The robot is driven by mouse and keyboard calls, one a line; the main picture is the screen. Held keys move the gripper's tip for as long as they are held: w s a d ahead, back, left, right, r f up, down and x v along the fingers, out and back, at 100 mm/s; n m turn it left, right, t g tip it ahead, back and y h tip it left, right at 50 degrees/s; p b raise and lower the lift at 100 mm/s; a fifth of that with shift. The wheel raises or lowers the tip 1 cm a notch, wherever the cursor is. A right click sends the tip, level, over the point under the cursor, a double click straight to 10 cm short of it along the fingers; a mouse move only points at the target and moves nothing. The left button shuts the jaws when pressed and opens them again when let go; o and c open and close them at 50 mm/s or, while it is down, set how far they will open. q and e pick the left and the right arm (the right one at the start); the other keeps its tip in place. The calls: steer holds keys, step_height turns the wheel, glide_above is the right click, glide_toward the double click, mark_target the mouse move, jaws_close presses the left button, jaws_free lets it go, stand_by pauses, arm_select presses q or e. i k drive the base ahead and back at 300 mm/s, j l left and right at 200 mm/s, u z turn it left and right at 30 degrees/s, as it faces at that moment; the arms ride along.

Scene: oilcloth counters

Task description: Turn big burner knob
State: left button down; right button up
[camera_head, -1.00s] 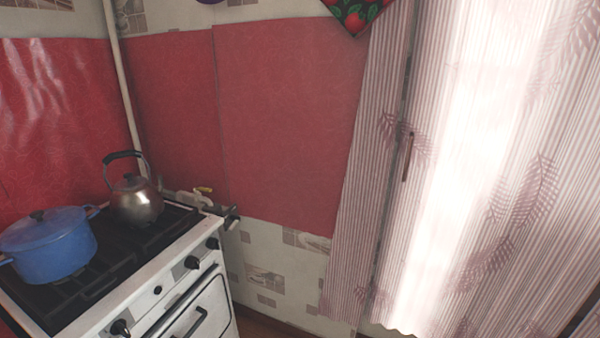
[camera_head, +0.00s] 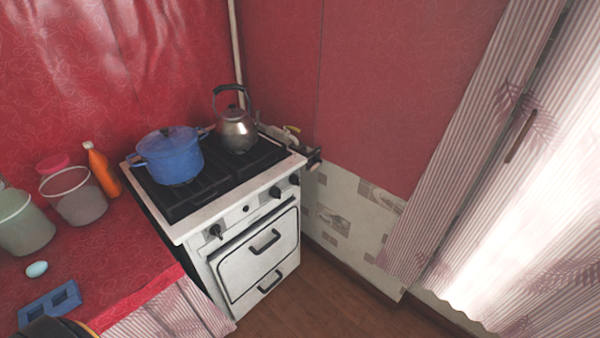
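The white stove (camera_head: 262,250) stands in the middle of the view, its front turned toward the lower right. Its front panel carries a black knob at the left (camera_head: 215,231), a small dark button-like knob (camera_head: 246,208) in the middle, and two black knobs at the right, an inner one (camera_head: 274,192) and an outer one (camera_head: 294,180). I cannot tell which one is the big burner's knob or how each is turned. Neither of my grippers is in view, and nothing touches the knobs.
A blue pot (camera_head: 170,157) and a steel kettle (camera_head: 237,130) stand on the stove top. The red counter (camera_head: 115,245) at left holds buckets (camera_head: 75,195), an orange bottle (camera_head: 102,170), an egg-like object (camera_head: 37,269) and a blue block (camera_head: 50,305). Brown floor (camera_head: 330,305) before the stove is clear.

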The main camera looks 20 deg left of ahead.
mark_target(275, 192)
steer(key=i+u, duration=0.2)
steer(key=u, duration=0.25)
steer(key=i+l+u, duration=0.2)
steer(key=u, duration=0.25)
